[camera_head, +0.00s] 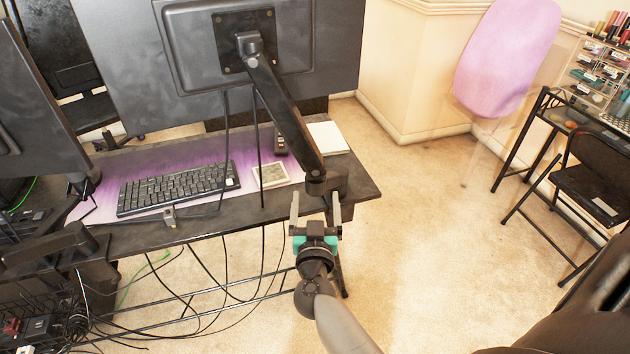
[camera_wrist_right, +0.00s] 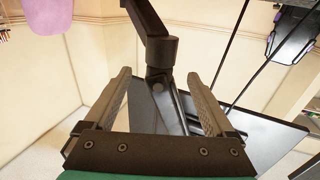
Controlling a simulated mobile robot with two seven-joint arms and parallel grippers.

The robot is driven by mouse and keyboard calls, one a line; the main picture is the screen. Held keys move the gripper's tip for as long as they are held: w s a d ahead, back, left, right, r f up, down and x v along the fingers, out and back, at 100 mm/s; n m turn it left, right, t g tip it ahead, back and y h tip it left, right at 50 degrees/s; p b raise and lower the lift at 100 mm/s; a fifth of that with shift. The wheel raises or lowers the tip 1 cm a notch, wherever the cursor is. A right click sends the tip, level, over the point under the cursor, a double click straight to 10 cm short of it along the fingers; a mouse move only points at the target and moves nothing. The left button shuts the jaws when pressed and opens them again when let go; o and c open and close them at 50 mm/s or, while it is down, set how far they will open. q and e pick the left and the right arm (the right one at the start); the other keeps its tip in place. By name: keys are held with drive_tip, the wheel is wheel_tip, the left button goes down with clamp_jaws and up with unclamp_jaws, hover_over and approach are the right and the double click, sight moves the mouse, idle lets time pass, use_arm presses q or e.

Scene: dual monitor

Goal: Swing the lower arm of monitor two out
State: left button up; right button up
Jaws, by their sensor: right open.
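A large dark monitor (camera_head: 130,60), seen from behind, hangs on a black monitor arm. Its upper arm (camera_head: 283,105) slopes down right to a joint (camera_head: 325,183) over the desk's near right corner. My right gripper (camera_head: 315,198) is open and empty at this joint, its fingers pointing toward it. In the right wrist view, the joint (camera_wrist_right: 161,55) and the lower arm (camera_wrist_right: 170,105) show between the two spread fingers of the gripper (camera_wrist_right: 160,77). I cannot tell whether either finger touches. The lower arm is mostly hidden in the head view. My left gripper is out of view.
The desk (camera_head: 358,185) carries a keyboard (camera_head: 178,189), a small pale pad (camera_head: 271,175) and a white block (camera_head: 328,138). Cables hang below its near edge. Another monitor (camera_head: 30,100) stands at the left. Carpet (camera_head: 430,200) is free to the right, before a black chair (camera_head: 595,195).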

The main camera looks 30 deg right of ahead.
sight(315, 186)
drive_tip(key=b+x, duration=0.1)
drive_tip(key=x, duration=0.6)
drive_tip(key=shift+w+d+b, duration=0.1)
drive_tip(key=shift+w+b, duration=0.2)
drive_tip(key=shift+b, duration=0.1)
clamp_jaws()
idle(0.3)
